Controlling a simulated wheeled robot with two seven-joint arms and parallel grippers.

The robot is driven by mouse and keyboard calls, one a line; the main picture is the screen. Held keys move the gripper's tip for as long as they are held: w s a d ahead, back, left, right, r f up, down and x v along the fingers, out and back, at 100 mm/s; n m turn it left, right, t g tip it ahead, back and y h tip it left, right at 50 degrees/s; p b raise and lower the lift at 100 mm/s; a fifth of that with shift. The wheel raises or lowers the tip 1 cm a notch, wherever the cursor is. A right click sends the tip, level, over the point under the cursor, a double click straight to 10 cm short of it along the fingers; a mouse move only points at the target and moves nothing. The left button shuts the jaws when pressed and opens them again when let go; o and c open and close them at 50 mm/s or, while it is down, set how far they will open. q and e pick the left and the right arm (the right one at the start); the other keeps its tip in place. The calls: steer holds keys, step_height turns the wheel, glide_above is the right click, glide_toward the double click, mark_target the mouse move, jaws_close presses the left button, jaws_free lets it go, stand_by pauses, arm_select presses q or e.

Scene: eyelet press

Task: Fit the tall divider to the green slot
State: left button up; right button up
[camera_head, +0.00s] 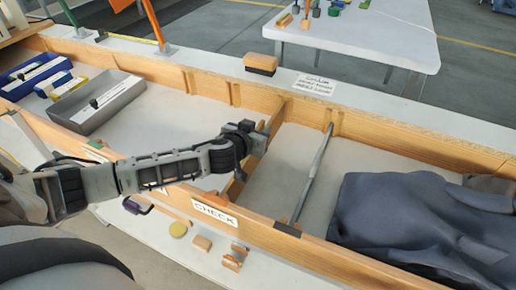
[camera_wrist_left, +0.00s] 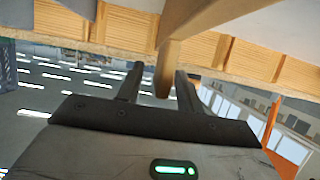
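A wooden divider (camera_head: 237,186) stands across the long wooden trough, behind the CHECK label. I cannot tell whether it is the tall one. A thin grey divider (camera_head: 315,165) crosses the trough further right. My left gripper (camera_head: 262,132) is at the top of the wooden divider. In the left wrist view its two fingers (camera_wrist_left: 158,85) stand apart, with a wooden piece (camera_wrist_left: 168,62) between them and a gap beside the left finger. A small green mark (camera_head: 96,144) shows on the trough's front rim at left; I cannot tell if it is a slot. My right gripper is not in view.
Blue and grey bins (camera_head: 105,101) fill the trough's left end. Dark cloth (camera_head: 400,220) covers its right part. A wood-topped block (camera_head: 261,63) stands on the back ledge. Small pieces (camera_head: 202,243) lie on the front ledge. The floor between bins and wooden divider is clear.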

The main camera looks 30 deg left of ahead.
arm_select(q)
steer(key=shift+w+f, duration=0.1)
steer(key=shift+w, duration=0.15)
jaws_close()
stand_by(1.3)
